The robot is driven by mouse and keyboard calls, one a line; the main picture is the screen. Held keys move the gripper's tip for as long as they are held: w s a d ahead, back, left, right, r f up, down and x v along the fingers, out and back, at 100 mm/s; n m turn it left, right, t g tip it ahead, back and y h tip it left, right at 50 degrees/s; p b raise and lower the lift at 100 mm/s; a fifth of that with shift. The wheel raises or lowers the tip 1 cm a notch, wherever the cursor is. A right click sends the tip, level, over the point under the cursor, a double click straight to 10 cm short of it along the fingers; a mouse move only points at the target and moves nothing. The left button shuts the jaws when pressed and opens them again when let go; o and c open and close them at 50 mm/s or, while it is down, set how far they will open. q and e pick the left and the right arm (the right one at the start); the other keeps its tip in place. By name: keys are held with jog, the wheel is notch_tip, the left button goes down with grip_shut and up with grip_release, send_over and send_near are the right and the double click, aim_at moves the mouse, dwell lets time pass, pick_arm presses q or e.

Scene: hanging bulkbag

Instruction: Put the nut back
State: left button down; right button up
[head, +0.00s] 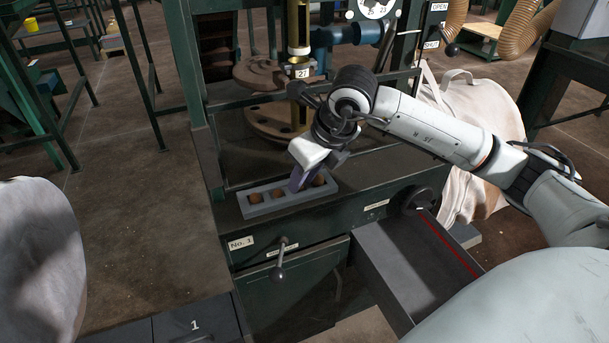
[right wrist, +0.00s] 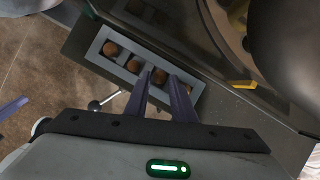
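A long grey tray (head: 288,203) with a row of compartments lies on the green machine's front ledge. Brown round nuts sit in it, one at the left end (head: 256,198) and one at the right end (head: 318,180). My right gripper (head: 297,183) reaches down over the tray and hides part of it. In the right wrist view, its two purple fingers (right wrist: 160,75) stand apart with a brown nut between their tips, at the tray. I cannot tell whether they press on it. A purple finger-like piece (right wrist: 12,107), likely my left gripper's, shows at that view's left edge.
Behind the tray stand the machine's round plates (head: 275,118) and brass column (head: 300,50). A lever (head: 279,262) and a black knob (head: 415,200) stick out in front. Pale bags flank the machine.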

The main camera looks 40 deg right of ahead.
jog(key=shift+s+a+f+g, duration=0.35)
jog(key=shift+s+f, duration=0.15)
jog(key=shift+f, duration=0.2)
jog(key=p+v, duration=0.2)
jog(key=v, duration=1)
jog(key=shift+w+d+r, duration=0.2)
jog(key=shift+w+r, duration=0.05)
jog(key=shift+r, duration=0.2)
